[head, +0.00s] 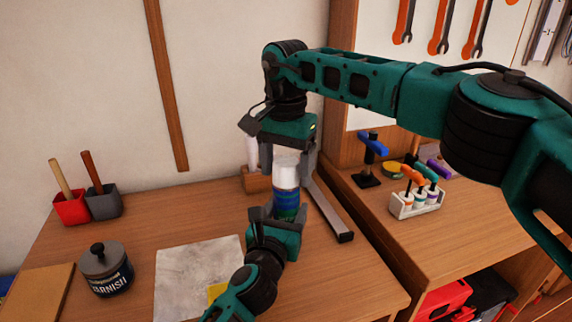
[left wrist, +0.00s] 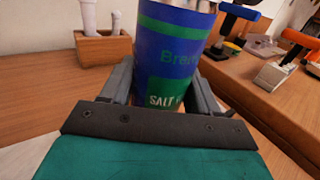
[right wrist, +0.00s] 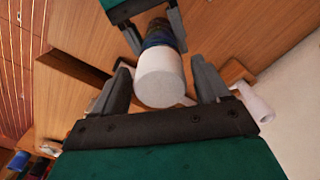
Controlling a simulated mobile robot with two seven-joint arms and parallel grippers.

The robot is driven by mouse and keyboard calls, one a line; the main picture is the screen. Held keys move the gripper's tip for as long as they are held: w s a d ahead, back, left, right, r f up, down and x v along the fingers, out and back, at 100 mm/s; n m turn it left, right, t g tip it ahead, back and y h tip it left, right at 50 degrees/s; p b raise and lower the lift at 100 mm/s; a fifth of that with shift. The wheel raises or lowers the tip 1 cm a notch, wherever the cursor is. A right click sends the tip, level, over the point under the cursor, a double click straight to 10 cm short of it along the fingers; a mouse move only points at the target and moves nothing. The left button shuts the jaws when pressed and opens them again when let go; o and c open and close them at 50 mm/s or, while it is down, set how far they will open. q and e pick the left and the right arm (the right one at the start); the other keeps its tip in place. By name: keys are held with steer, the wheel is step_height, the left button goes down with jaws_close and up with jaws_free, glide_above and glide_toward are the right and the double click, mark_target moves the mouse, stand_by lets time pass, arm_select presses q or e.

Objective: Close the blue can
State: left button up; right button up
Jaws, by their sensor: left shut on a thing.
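The blue can (head: 285,207) has green bands and stands upright on the workbench. A white lid (head: 286,174) is at its top; I cannot tell how firmly it sits. My left gripper (head: 275,214) is shut around the can's lower part, and the left wrist view shows the can (left wrist: 172,50) between its fingers. My right gripper (head: 284,158) points down from above. In the right wrist view its fingers (right wrist: 163,76) are open on either side of the white lid (right wrist: 160,80), with small gaps showing.
A varnish tin (head: 104,270) and a grey sheet (head: 195,272) lie at the left. Red and grey holders (head: 72,208) stand behind. A wooden block (head: 256,180) with white handles is behind the can. A metal bar (head: 328,208) lies right; a tool rack (head: 417,203) stands beyond.

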steer(key=shift+o, duration=1.2)
steer(key=shift+r, duration=0.15)
step_height(320, 180, up, 12)
arm_select(q)
steer(key=o, duration=1.6)
steer(key=shift+s, duration=0.1)
